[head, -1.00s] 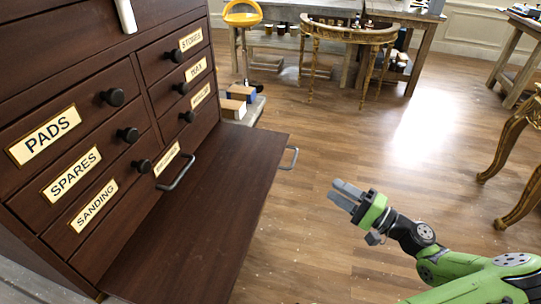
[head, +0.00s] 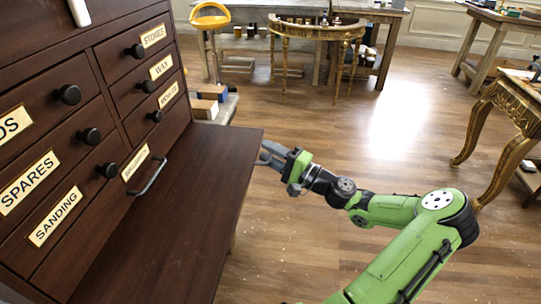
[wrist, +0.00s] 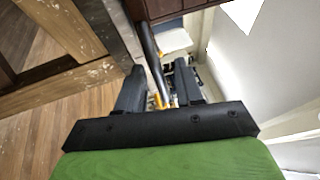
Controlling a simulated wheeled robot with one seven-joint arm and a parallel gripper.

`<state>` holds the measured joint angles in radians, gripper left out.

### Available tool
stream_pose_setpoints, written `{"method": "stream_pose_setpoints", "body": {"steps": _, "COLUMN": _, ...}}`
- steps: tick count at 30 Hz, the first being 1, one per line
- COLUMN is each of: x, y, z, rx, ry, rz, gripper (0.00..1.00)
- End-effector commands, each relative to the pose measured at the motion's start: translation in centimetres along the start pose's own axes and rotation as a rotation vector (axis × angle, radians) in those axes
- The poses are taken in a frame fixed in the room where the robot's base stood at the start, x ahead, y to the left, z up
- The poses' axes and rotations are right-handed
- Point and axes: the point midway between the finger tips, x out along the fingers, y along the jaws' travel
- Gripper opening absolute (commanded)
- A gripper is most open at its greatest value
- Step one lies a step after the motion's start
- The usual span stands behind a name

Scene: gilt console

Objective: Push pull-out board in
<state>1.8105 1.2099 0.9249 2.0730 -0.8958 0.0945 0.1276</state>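The pull-out board (head: 190,205) is a dark brown flat panel that sticks out from the cabinet under its drawers. In the head view my green and black gripper (head: 266,154) is at the board's front edge, toward its far corner. The board's front handle is hidden there by the gripper. In the wrist view a dark bar (wrist: 152,58), which looks like that handle, runs between the two fingers of my gripper (wrist: 158,88). The fingers are apart, with gaps beside the bar. I cannot tell whether either finger touches it.
The dark cabinet (head: 110,85) has labelled drawers with black knobs. A grey handle (head: 148,178) is on its front above the board. Boxes (head: 208,100) stand beyond the cabinet. A gilt table (head: 505,125) is at the right. The wooden floor (head: 330,240) is open.

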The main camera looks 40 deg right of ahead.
Motion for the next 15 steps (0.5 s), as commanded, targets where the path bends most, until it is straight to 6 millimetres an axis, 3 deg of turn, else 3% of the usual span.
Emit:
{"method": "stream_pose_setpoints", "body": {"steps": 6, "x": 0.04, "y": -0.05, "z": -0.01, "rx": 0.000, "ry": 0.000, "rz": 0.000, "gripper": 0.34}}
{"method": "stream_pose_setpoints", "body": {"steps": 12, "x": 0.02, "y": -0.11, "z": 0.00, "rx": -0.001, "ry": 0.000, "rz": -0.002, "gripper": 0.04}}
{"method": "stream_pose_setpoints", "body": {"steps": 15, "x": 0.03, "y": -0.17, "z": 0.00, "rx": -0.001, "ry": 0.000, "rz": -0.004, "gripper": 0.00}}
